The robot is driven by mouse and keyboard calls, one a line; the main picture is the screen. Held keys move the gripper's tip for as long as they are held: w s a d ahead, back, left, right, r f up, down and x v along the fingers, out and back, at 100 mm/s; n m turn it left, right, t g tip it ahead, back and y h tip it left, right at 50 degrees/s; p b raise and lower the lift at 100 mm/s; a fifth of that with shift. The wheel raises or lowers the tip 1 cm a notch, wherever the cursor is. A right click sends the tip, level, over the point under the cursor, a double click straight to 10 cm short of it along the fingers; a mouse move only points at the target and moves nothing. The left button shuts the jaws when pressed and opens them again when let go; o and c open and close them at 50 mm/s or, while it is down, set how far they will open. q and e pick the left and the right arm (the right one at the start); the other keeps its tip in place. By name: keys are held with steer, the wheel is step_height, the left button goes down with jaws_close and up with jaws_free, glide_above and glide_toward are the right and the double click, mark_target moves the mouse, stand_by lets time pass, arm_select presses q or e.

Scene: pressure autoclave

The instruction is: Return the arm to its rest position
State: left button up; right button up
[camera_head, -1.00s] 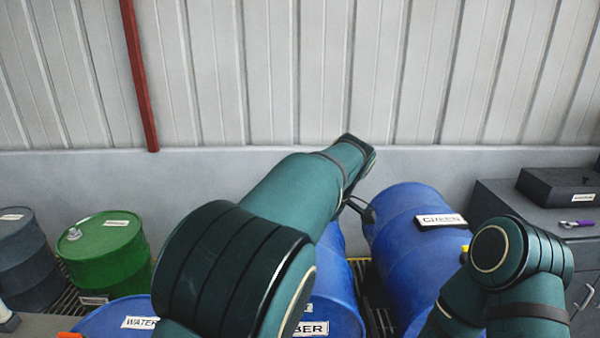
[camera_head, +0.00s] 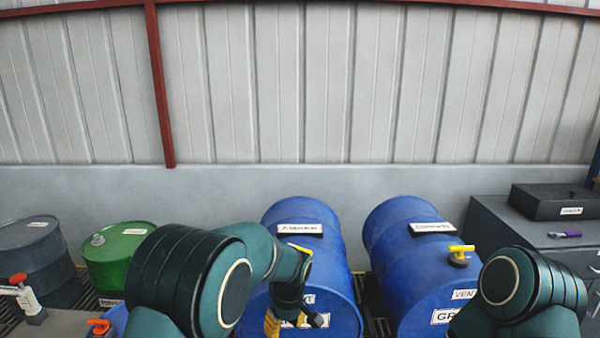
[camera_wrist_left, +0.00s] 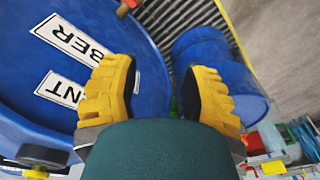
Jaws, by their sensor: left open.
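My left arm comes in from the left, bent at the elbow, with its forearm angled down. My left gripper (camera_head: 294,321) hangs low in front of the left large blue drum (camera_head: 325,262) and hides part of that drum's lower label. In the left wrist view the two yellow-padded fingers (camera_wrist_left: 163,82) stand apart with nothing between them. A blue drum with a label ending in "BER" (camera_wrist_left: 75,45) fills the left of that view. My right arm shows only as a bent dark green section at the lower right, and its gripper is out of frame.
The right blue drum (camera_head: 405,245) carries a yellow valve (camera_head: 461,254). A green drum (camera_head: 105,262) and a dark drum (camera_head: 35,255) stand at left. A grey cabinet (camera_head: 487,240) holds a black box (camera_head: 555,201) at right. A wall (camera_head: 240,185) closes the back.

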arm_select(q)
steer(key=s+a+f+m+h, duration=0.2)
steer(key=s+a+f, duration=0.1)
steer(key=s+f, duration=0.3)
steer(key=s+a+f+m+h, duration=0.15)
steer(key=s+f, duration=0.25)
steer(key=f, duration=0.4)
steer(key=s+a+f+m+h, duration=0.1)
steer(key=s+f+m, duration=0.1)
steer(key=s, duration=1.2)
steer(key=shift+s+a+f+t, duration=0.2)
steer(key=shift+a+f+t, duration=0.2)
steer(key=shift+f, duration=0.3)
